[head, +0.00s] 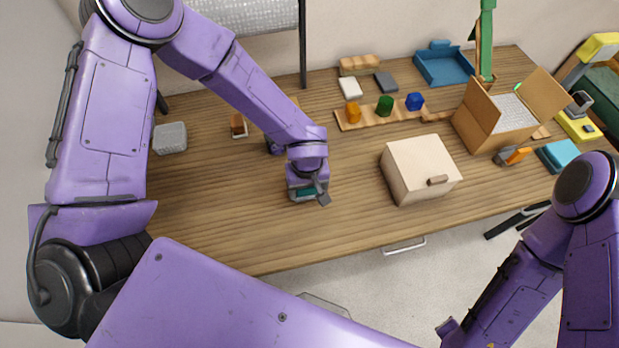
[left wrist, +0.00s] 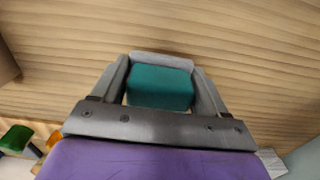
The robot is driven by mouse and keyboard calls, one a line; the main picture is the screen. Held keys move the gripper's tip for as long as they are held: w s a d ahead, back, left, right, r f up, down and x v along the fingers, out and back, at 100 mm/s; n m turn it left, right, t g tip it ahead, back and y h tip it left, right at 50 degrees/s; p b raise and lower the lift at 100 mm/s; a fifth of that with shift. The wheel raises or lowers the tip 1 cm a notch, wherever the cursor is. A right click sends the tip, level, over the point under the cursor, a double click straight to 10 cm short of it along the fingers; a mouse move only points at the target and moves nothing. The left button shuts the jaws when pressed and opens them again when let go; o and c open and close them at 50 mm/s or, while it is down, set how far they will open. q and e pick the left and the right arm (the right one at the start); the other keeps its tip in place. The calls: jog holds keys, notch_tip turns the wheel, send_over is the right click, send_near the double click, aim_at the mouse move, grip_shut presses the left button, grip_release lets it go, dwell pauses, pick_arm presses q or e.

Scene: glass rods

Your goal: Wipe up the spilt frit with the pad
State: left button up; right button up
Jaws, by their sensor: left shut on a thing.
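My left gripper (head: 308,196) is over the front middle of the wooden table, shut on the teal pad (head: 305,192). In the left wrist view the pad (left wrist: 160,88) sits between the two grey fingers, with the wood grain behind it. I cannot tell whether the pad touches the table top. I can make out no spilt frit in either view; any under the gripper or arm is hidden. My right arm comes in at the lower right, and its gripper does not show.
A cream box with a handle (head: 420,168) stands right of the gripper. Behind it a wooden rack (head: 370,118) holds orange, green and blue pieces. An open cardboard box (head: 482,130) stands further right. A grey block (head: 170,138) lies left. The table's front left is clear.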

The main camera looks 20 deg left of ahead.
pick_arm(q)
jog(key=shift+w+r, duration=0.15)
jog(key=shift+r, duration=1.5)
